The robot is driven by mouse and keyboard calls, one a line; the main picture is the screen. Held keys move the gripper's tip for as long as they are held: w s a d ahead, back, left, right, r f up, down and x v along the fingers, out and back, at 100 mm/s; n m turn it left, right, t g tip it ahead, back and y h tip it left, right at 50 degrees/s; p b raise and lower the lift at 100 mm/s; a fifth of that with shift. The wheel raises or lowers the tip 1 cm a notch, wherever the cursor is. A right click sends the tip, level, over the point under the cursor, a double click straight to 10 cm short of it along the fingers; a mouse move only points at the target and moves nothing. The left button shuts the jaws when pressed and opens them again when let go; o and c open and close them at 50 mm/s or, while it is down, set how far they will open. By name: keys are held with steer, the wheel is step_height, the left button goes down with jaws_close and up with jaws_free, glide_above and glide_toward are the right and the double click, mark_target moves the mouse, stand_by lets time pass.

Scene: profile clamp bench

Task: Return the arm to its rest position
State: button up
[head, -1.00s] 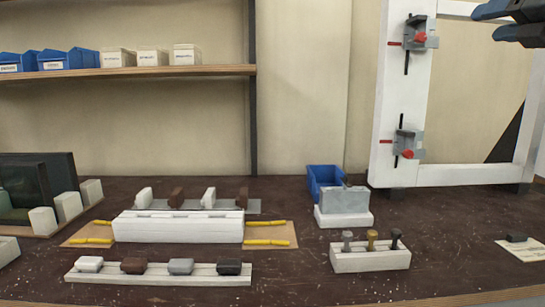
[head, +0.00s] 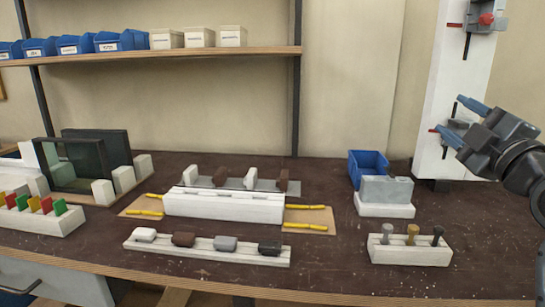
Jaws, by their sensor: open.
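My gripper (head: 458,121) is at the right of the head view, in the air in front of the white upright frame (head: 440,90). Its two blue-tipped fingers are spread apart and point left. My arm runs off the right edge of the view.
The bench (head: 330,255) holds a white clamp block (head: 225,206), a rail (head: 205,250) with several small blocks, a peg holder (head: 410,250), a blue bin (head: 368,165) and a grey block (head: 386,190). Glass panes (head: 80,165) stand left. A shelf (head: 150,54) hangs behind.

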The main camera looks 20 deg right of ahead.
steer(key=s+a+f+m+g+y+p, duration=0.15)
steer(key=s+a+f+m, duration=0.3)
steer(key=a+f, duration=0.6)
steer(key=s+a+f+m+g+y+p, duration=0.15)
steer(key=s+a+f+m, duration=0.3)
steer(key=a+f, duration=0.6)
steer(key=s+a+f+g+y+p, duration=0.1)
steer(key=s+a+y, duration=0.1)
steer(key=s, duration=0.9)
steer(key=s+a+f+m+g+y+p, duration=0.1)
steer(key=s+a, duration=0.4)
steer(key=s, duration=0.6)
steer(key=shift+s+a+f+y+p, duration=0.2)
steer(key=shift+a+f+y+p, duration=0.1)
steer(key=shift+f+y+p, duration=0.25)
